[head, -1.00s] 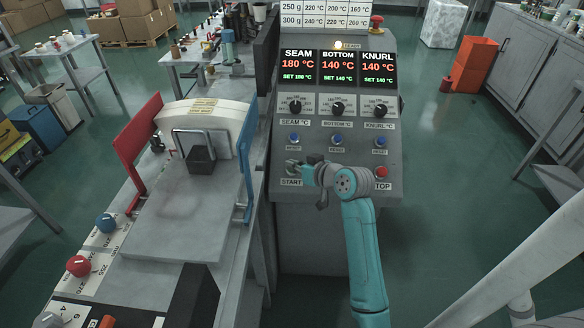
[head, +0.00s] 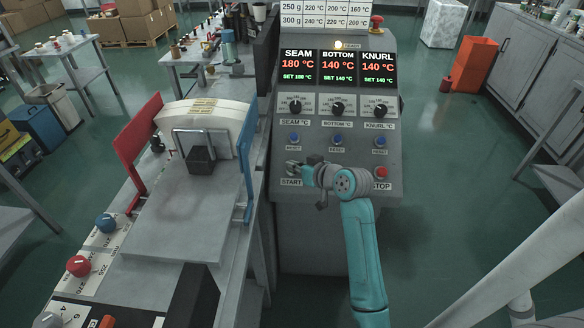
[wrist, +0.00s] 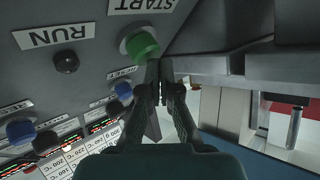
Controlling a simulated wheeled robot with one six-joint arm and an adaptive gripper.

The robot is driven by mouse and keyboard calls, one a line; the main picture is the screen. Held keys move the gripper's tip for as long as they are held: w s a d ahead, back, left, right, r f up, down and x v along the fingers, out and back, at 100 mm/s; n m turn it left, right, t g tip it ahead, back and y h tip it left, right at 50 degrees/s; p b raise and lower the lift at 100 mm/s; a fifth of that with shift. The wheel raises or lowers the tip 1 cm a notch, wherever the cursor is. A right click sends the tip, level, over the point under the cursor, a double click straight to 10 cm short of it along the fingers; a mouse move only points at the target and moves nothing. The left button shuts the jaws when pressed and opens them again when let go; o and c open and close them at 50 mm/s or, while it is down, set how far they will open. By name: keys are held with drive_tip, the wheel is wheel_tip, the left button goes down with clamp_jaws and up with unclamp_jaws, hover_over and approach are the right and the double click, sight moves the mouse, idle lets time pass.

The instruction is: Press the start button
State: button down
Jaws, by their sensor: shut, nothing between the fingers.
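The green start button (wrist: 140,45) shows in the wrist view on the grey panel, beside its START label (wrist: 143,5). My gripper (wrist: 165,66) is shut and empty. In the wrist view its fingertips appear just beside and below the button; I cannot tell whether they touch it. In the head view my gripper (head: 292,168) is at the panel's lower left, just above the START label (head: 291,182), and hides the button there.
The red stop button (head: 381,172) sits to the right on the same panel. Blue reset buttons (head: 337,140) and knobs (head: 338,108) are above. A dark RUN lamp (wrist: 66,62) shows in the wrist view. The forming machine (head: 190,215) stands close on the left.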

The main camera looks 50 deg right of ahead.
drive_tip(key=shift+w+d+f, duration=0.1)
drive_tip(key=shift+d+f, duration=0.05)
drive_tip(key=shift+f, duration=0.15)
idle(0.7)
drive_tip(key=shift+s+a+r, duration=0.2)
drive_tip(key=shift+r, duration=0.2)
drive_tip(key=shift+s+a+r, duration=0.15)
drive_tip(key=shift+a+r, duration=0.05)
drive_tip(key=shift+r, duration=0.15)
drive_tip(key=shift+s+a+r, duration=0.3)
drive_tip(key=shift+a+r, duration=0.05)
drive_tip(key=shift+r, duration=0.3)
drive_tip(key=shift+s+a+r, duration=0.35)
drive_tip(key=shift+a+r, duration=0.05)
drive_tip(key=shift+r, duration=0.3)
drive_tip(key=shift+s+a+r, duration=0.3)
drive_tip(key=shift+a+r, duration=0.05)
drive_tip(key=shift+r, duration=0.3)
